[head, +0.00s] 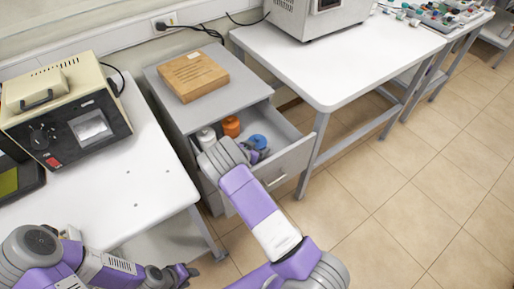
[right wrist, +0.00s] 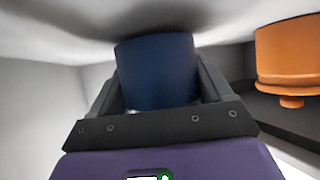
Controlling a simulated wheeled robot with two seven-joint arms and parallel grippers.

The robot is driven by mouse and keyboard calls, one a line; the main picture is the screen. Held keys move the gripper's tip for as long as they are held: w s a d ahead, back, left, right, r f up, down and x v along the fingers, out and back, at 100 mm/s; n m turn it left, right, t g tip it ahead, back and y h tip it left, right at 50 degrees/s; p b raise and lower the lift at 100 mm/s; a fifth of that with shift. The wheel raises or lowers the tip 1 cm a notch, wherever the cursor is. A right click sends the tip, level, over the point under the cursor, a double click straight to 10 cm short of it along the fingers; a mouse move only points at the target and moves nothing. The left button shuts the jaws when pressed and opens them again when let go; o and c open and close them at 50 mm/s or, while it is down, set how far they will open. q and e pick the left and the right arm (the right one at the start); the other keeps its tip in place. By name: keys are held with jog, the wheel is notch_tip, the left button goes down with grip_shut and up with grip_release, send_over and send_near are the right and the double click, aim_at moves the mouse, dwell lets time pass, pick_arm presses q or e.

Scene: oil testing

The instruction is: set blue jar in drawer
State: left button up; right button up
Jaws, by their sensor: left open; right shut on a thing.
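The blue jar (head: 258,141) is inside the open drawer (head: 290,160) of the grey cabinet, at the right of the other jars. In the right wrist view the blue jar (right wrist: 156,75) sits between the two fingers of my right gripper (right wrist: 155,95), which is shut on it. In the head view my right arm reaches over the drawer front and partly hides the gripper. I cannot tell whether the jar touches the drawer floor. My left gripper (head: 182,273) is open and empty, low at the bottom left, beyond the white table's front edge.
An orange jar (head: 231,126) and a white jar (head: 207,137) stand in the drawer; the orange jar is close by in the right wrist view (right wrist: 287,55). A wooden box (head: 193,75) lies on the cabinet. White tables (head: 330,60) flank it.

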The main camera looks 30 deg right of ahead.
jog(key=shift+f, duration=0.15)
jog(key=o, duration=1)
jog(key=shift+r, duration=0.2)
jog(key=p+v, duration=0.1)
jog(key=v, duration=0.6)
jog(key=shift+s+a+p, duration=0.15)
jog(key=shift+a+p, duration=0.1)
jog(key=shift+p, duration=0.15)
